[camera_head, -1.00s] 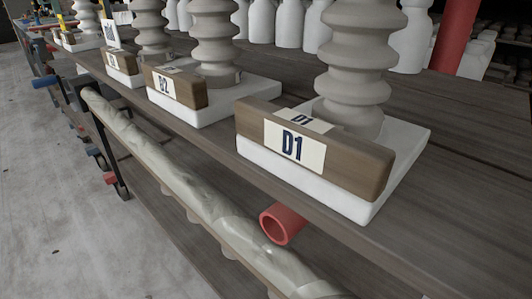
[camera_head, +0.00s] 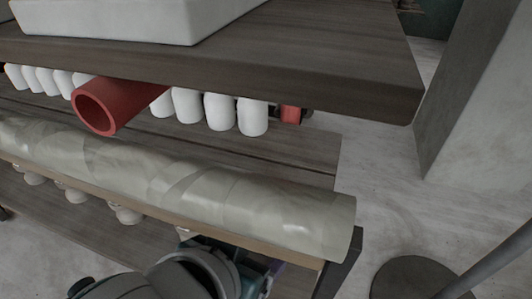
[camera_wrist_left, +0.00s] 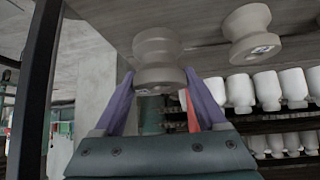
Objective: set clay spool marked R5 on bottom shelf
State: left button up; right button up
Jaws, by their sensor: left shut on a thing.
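In the left wrist view, a grey clay spool (camera_wrist_left: 158,52) with a narrow waist is between the two purple fingers of my left gripper (camera_wrist_left: 158,92), which is shut on it. I cannot read any mark on it. A second clay spool (camera_wrist_left: 248,32) is to its right, against a wooden board, with a small label too small to read. In the head view, my left arm (camera_head: 195,275) is low in front of the rack. Its gripper is mostly hidden by the rack. The bottom shelf (camera_head: 55,228) shows partly at lower left, with several spool ends (camera_head: 75,193) above it. My right gripper is not in view.
A long wrapped roll (camera_head: 210,190) lies along the rack's front edge. A red tube (camera_head: 100,105) sticks out beneath the top board (camera_head: 330,75). Several white bottles (camera_head: 220,112) stand behind. A rack post (camera_head: 338,265) is close right of my arm.

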pick_arm(q)
jog(key=w, duration=0.1)
jog(key=w+d, duration=0.1)
jog(key=w, duration=0.1)
jog(key=shift+d+b, duration=0.25)
jog(key=shift+b, duration=0.15)
notch_tip(320, 180, down, 4)
jog(key=b, duration=0.2)
jog(key=shift+s+r+b, duration=0.1)
jog(key=shift+r+b, duration=0.05)
jog(key=shift+b, duration=0.15)
jog(key=shift+r, duration=0.15)
jog(key=o, duration=1.6)
